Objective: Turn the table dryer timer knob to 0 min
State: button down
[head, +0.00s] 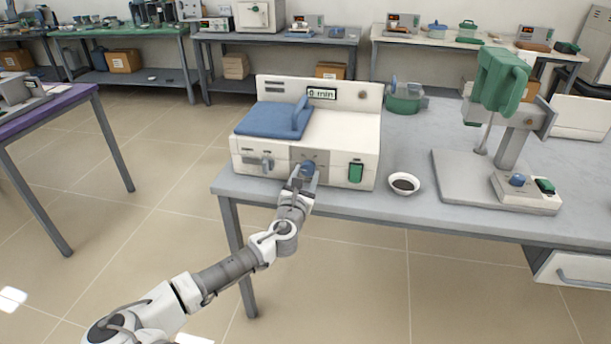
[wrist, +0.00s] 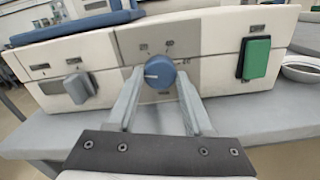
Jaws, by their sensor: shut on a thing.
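The table dryer (head: 340,147) is a cream box with a blue lid, standing near the front edge of the grey table. In the wrist view my gripper (wrist: 160,90) reaches the knob from below.
The dryer's front also has a grey knob (wrist: 78,88) on the left and a green switch (wrist: 254,58) on the right. A small white bowl (head: 404,184) sits right of the dryer, beside a stirrer stand (head: 480,180) with a green head.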

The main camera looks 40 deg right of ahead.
jog(key=shift+n, duration=0.3)
jog(key=shift+c, duration=1.5)
grip_release()
jog(key=shift+s+a, duration=0.1)
jog(key=p+v, duration=0.4)
jog(key=v, duration=1.3)
jog(key=shift+s, duration=0.15)
